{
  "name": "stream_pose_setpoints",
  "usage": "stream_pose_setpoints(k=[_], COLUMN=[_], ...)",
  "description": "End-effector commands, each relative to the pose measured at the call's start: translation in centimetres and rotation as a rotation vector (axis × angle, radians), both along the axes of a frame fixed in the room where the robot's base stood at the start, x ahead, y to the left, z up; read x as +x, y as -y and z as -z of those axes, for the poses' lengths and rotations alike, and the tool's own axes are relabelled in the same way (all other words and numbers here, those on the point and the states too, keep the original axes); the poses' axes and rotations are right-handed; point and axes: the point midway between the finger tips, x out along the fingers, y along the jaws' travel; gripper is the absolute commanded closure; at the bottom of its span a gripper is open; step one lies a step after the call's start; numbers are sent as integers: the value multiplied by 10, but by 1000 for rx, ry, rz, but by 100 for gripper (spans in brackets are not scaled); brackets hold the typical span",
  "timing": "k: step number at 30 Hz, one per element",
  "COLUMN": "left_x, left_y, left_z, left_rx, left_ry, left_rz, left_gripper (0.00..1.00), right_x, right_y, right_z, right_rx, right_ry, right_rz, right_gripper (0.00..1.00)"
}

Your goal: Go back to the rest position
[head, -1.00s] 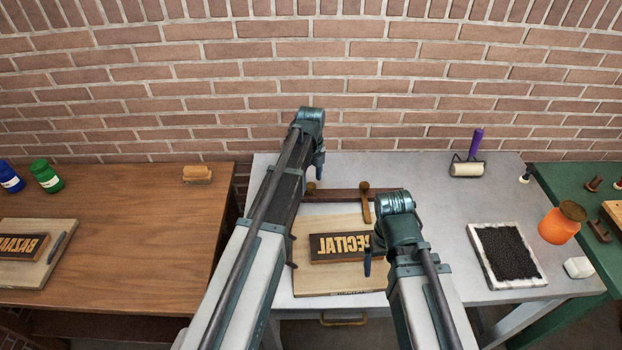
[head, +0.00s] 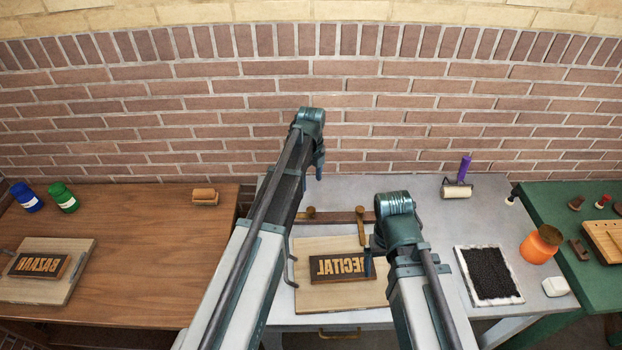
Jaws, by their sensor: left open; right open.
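My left arm reaches up over the grey table (head: 420,190). Its gripper (head: 319,165) hangs at the far end, turned partly away, and I see nothing held in it. My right gripper (head: 368,256) is lower and to the right, in front of the right edge of a dark type block (head: 338,268) with mirrored RECITAL letters. It also looks empty. The block lies on a pale wooden board (head: 318,300). Both grippers are open, though the arms hide much of their jaws.
A dark wooden bar (head: 335,217) with knobs stands behind the board. To the right are a purple-handled roller (head: 461,178), a black ink slab (head: 490,272) and an orange jar (head: 541,244). A brown table (head: 150,240) on the left holds a BAZAAR block (head: 40,265). A brick wall closes the back.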

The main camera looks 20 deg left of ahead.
Motion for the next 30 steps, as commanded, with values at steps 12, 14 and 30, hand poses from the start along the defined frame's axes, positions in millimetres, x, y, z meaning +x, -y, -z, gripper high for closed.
stream_pose_setpoints(k=[12, 14, 30], left_x=[-1, -4, -146], left_y=[0, 3, 99], left_z=[1, 2, 37], left_rx=[0, 1, 69], left_ry=[0, -1, 9], left_rz=[-2, -16, -998], left_gripper=[28, 28, 28], right_x=[0, 0, 0], right_y=[0, 0, 0], right_z=[1, 2, 37], right_rx=[0, 0, 0], right_ry=[0, 0, 0], right_rz=[0, 0, -1], right_gripper=[6, 6, 6])
